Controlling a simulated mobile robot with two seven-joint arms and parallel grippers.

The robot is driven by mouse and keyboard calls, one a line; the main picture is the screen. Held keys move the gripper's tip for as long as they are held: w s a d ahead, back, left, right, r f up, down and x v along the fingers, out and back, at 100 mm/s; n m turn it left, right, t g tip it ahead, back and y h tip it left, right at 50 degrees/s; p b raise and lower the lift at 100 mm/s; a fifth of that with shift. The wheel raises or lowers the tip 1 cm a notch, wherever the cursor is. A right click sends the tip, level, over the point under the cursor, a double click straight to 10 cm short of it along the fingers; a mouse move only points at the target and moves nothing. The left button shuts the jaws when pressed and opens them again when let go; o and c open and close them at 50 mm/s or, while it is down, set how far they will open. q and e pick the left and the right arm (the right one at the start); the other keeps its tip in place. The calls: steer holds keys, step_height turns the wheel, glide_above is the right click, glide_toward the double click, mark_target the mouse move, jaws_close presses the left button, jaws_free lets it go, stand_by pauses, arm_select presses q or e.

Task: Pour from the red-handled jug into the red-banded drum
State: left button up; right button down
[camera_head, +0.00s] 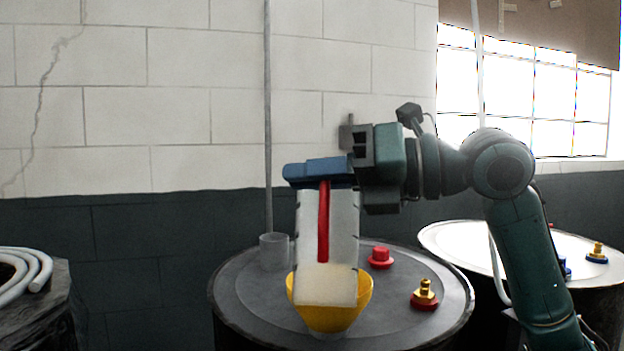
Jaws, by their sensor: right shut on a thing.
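The jug (342,235) is a pale, see-through container with a red handle (323,225) down the side facing me. A tan layer shows at its lower end. My right gripper (318,172) comes in from the right, with its blue fingers shut on the jug's upper part. The jug looks close to upright, and its lower end overlaps a yellow funnel (338,318) on the dark drum (240,300). I cannot tell whether jug and funnel touch. The drum has red fittings on its lid, but no red band shows. My left gripper is out of view.
A red cap (380,258) and a brass fitting on a red base (425,295) stand on the lid. A clear cup (274,251) sits under a vertical pipe (268,120). A pale-topped drum (450,237) is behind right; hoses (35,268) lie at left.

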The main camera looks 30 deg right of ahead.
steer(key=shift+s+n, duration=0.1)
steer(key=shift+n, duration=0.2)
steer(key=shift+a+f+n+b, duration=0.1)
steer(key=shift+f+n+b, duration=0.3)
steer(key=shift+b, duration=0.2)
steer(key=shift+s+f+n+t, duration=0.1)
steer(key=shift+n+t, duration=0.2)
steer(key=shift+b, duration=0.3)
steer(key=shift+n, duration=0.3)
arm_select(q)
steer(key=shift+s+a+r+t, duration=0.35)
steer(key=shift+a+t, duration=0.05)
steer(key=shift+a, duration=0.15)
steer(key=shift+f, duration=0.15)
